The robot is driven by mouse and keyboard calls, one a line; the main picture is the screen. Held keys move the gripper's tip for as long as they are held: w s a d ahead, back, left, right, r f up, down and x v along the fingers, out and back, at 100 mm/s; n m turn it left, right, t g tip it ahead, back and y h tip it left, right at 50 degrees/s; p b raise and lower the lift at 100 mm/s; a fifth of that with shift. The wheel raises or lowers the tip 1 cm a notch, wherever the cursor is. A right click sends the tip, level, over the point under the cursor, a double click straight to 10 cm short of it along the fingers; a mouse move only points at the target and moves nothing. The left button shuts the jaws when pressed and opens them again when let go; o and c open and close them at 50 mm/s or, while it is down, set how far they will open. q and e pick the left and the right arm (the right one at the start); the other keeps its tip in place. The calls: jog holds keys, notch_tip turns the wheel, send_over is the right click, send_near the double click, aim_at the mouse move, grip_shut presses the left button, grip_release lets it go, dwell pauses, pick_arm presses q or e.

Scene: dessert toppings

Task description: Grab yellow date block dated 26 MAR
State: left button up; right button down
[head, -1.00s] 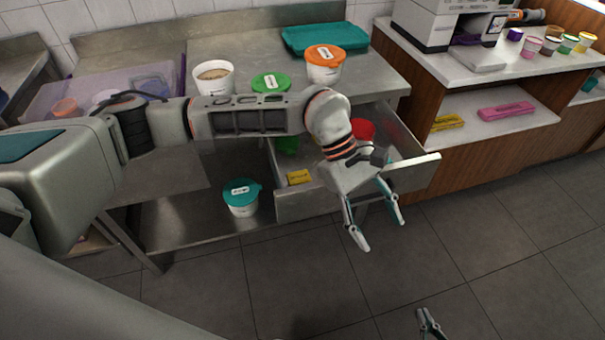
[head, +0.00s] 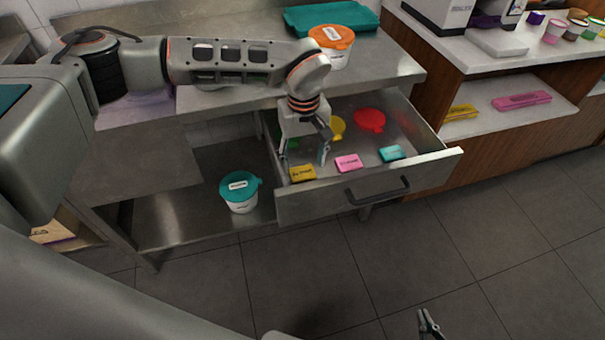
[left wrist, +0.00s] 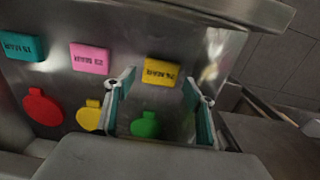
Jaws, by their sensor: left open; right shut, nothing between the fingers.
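The yellow date block (head: 302,173) lies in the open drawer (head: 330,197), near its front left corner. It also shows in the left wrist view (left wrist: 162,72), upside down, between and beyond my fingertips; its date is too small to read surely. My left gripper (head: 304,160) is open and points down into the drawer, just behind the block and apart from it; it shows in the left wrist view (left wrist: 158,80) too. My right gripper (head: 428,325) is shut and empty, low over the floor at the bottom edge of the head view.
A pink block (head: 348,162) and a teal block (head: 391,153) lie right of the yellow one. Red (head: 369,119), yellow (head: 338,128) and green (left wrist: 146,125) scoop-like pieces lie further back. The drawer walls surround them. A teal-lidded tub (head: 240,192) stands on the lower shelf.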

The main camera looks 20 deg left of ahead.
aim_at(302, 173)
pick_arm(q)
jog(key=f, duration=0.4)
jog(key=shift+w+a, duration=0.15)
jog(key=shift+a, duration=0.05)
jog(key=c, duration=0.8)
jog(key=shift+c, duration=0.2)
